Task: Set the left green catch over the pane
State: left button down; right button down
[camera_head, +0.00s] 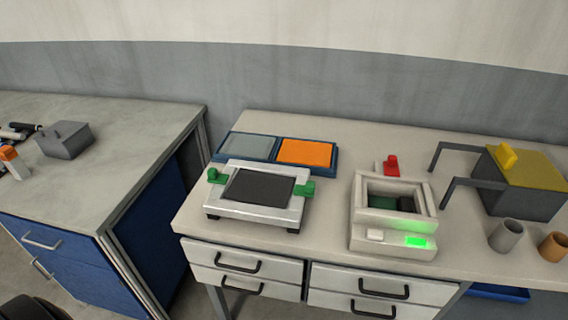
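A white frame (231,209) on short dark feet stands near the left end of the light bench and holds a dark pane (259,188). The left green catch (216,176) is at the frame's left edge and points outward and up, apart from the pane's middle. The right green catch (305,188) is at the frame's right edge, close to the pane's side. I cannot tell whether either catch overlaps the pane. Neither of my grippers shows in the head view.
Behind the frame lies a blue tray (277,149) with a grey-green panel (249,146) and an orange panel (305,152). A white device (392,230) with a green light stands right, then a yellow-lidded grey box (521,178) and two cups (506,236). A gap separates the left grey table (118,140).

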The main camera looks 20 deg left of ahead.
aim_at(214, 176)
jog(key=u, duration=1.25)
jog(key=i+j, duration=0.1)
jog(key=j, duration=0.35)
jog(key=i+z, duration=0.05)
